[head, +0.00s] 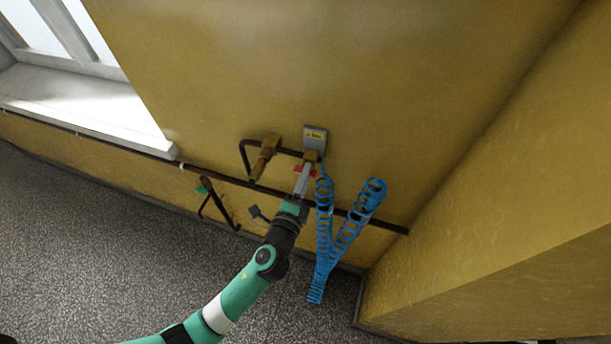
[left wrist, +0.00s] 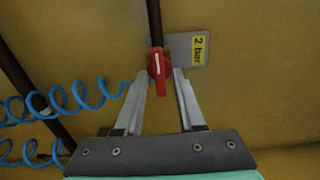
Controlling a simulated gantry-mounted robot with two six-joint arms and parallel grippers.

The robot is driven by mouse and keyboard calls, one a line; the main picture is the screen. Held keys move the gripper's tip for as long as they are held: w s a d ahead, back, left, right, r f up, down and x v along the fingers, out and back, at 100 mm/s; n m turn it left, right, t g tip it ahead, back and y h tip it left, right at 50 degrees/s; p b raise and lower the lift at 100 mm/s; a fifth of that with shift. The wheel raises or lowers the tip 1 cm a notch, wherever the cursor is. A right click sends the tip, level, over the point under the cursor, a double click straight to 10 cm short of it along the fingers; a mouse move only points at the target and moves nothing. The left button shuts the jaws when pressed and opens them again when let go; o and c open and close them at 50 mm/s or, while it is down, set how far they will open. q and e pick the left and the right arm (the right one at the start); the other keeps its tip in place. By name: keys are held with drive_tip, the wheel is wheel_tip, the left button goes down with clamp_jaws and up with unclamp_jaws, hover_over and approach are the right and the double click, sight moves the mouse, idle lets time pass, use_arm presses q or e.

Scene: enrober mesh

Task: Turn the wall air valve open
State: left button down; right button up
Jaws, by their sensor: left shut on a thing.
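The wall air valve has a red handle (left wrist: 160,64), seen in the left wrist view in line with a dark pipe (left wrist: 154,22). In the head view only small red parts of the handle (head: 298,169) show beside the fingers. My left gripper (left wrist: 163,75) has one finger on each side of the handle and is shut on it. In the head view the left gripper (head: 306,172) reaches up to the wall just below a grey plate (head: 315,138). The plate has a yellow label that reads "2 bar" in the wrist view (left wrist: 200,42). My right gripper is not in view.
A blue coiled hose (head: 345,235) hangs just right of my left gripper. A brass fitting (head: 264,158) on a bent dark pipe is to its left. A dark pipe (head: 225,179) runs along the yellow wall. A wall block (head: 480,240) juts out at right. Speckled floor lies below.

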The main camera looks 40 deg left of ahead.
use_arm(q)
drive_tip(key=c, duration=0.9)
unclamp_jaws()
drive_tip(key=v, duration=1.1)
drive_tip(key=shift+s+d, duration=0.1)
drive_tip(key=shift+s, duration=0.2)
